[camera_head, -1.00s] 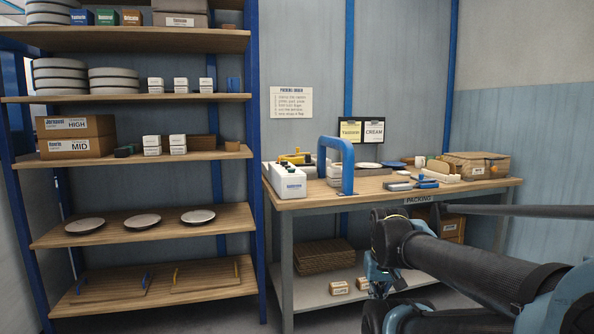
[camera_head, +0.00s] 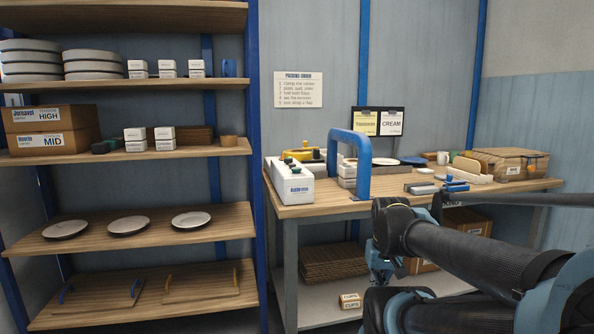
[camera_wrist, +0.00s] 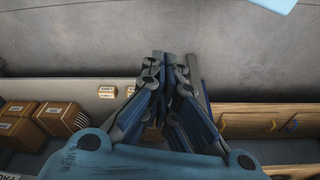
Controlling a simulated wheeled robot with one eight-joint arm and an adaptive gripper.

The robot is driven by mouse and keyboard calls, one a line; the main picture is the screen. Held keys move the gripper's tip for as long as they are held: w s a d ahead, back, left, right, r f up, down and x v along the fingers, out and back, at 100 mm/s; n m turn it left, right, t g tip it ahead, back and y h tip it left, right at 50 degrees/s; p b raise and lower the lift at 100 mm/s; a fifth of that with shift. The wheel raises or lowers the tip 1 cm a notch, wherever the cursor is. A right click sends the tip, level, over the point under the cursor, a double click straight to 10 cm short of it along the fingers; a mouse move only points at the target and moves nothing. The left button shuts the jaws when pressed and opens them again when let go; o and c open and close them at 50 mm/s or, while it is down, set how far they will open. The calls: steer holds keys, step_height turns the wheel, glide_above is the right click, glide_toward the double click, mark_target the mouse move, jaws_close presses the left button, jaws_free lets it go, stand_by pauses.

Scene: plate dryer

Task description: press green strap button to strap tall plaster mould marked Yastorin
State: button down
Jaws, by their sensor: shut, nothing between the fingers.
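I cannot make out a green strap button for certain. My gripper (camera_wrist: 167,60) is shut and empty in the wrist view, pointing over the floor. In the head view my arm is in front of the bench, its end low and partly hidden.
The tall shelf (camera_head: 130,230) of plates and cartons stands left. Small cup cartons (camera_head: 350,300) sit on the lower bench shelf.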

steer(key=w+a+r+n+t+h, duration=0.1)
steer(key=w+a+r+t+h, duration=0.2)
steer(key=w+r, duration=1.8)
steer(key=w+a+r+t+h, duration=0.1)
steer(key=w+a+r, duration=0.7)
steer(key=a, duration=0.3)
steer(key=w+a+r+n+t+h, duration=0.1)
steer(key=w+a+r, duration=0.7)
steer(key=w+a, duration=0.3)
steer(key=shift+w+r+t, duration=0.2)
steer(key=shift+t, duration=0.1)
steer(key=shift+f, duration=0.15)
glide_above(296, 170)
steer(key=w, duration=0.2)
steer(key=shift+w+a+f, duration=0.1)
steer(key=shift+a+f, duration=0.1)
steer(key=shift+f, duration=1.95)
steer(key=shift+w+a+f, duration=0.1)
steer(key=shift+a+f, duration=0.05)
steer(key=shift+f, duration=2)
